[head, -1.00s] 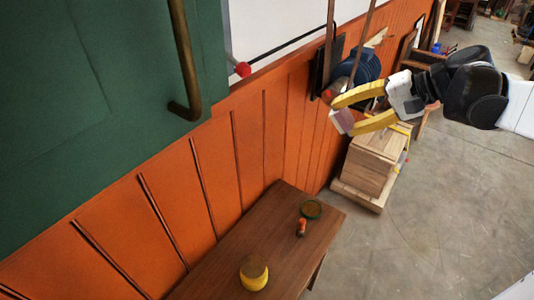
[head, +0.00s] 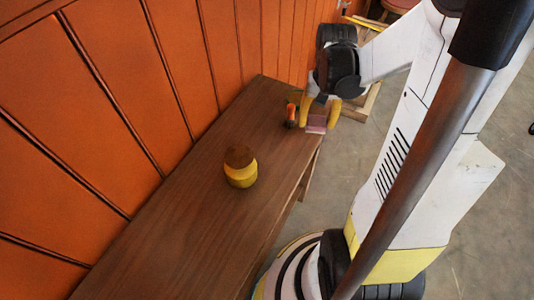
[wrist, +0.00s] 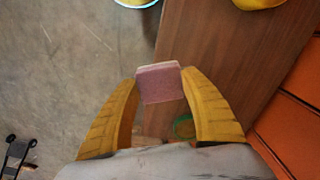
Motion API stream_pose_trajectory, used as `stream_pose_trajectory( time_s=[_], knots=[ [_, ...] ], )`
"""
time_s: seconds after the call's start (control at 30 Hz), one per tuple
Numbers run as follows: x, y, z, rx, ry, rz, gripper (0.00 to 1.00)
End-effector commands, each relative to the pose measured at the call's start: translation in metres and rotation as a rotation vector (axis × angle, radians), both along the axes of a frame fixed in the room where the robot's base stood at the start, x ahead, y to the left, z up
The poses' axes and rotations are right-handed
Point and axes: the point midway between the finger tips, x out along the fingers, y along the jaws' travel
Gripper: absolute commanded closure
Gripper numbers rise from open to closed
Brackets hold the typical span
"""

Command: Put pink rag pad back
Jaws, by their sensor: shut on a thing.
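The pink rag pad (head: 317,125) is a small pink block with a paler top layer. My gripper (head: 320,108) is shut on it, one yellow finger on each side. In the wrist view the pink rag pad (wrist: 160,84) sits between the two fingertips of my gripper (wrist: 160,80). It shows against the right edge of the brown wooden table (head: 190,215), near the table's far end. How high the pad is above the tabletop I cannot tell.
A yellow jar with a brown top (head: 240,168) stands mid-table. A small orange bottle (head: 291,116) stands just left of my gripper. A green round item (wrist: 184,126) lies near the right finger in the wrist view. An orange panelled wall (head: 110,100) runs behind the table.

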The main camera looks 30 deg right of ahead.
Motion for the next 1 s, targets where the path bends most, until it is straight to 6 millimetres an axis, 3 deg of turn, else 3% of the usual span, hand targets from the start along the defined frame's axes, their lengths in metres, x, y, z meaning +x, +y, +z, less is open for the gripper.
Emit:
stream_pose_trajectory(
  time_s=[0.13,0.4,0.53,0.77,1.0],
  knots=[
    [0.009,0.013,-0.017,-0.005,0.005,0.005,0.72],
    [0.045,0.068,-0.057,-0.004,0.004,0.007,0.72],
    [0.058,0.087,-0.069,-0.004,0.004,0.004,0.72],
    [0.064,0.096,-0.08,-0.004,0.004,0.0,0.72],
    [0.063,0.095,-0.114,-0.004,0.004,0.0,0.72]
  ],
)
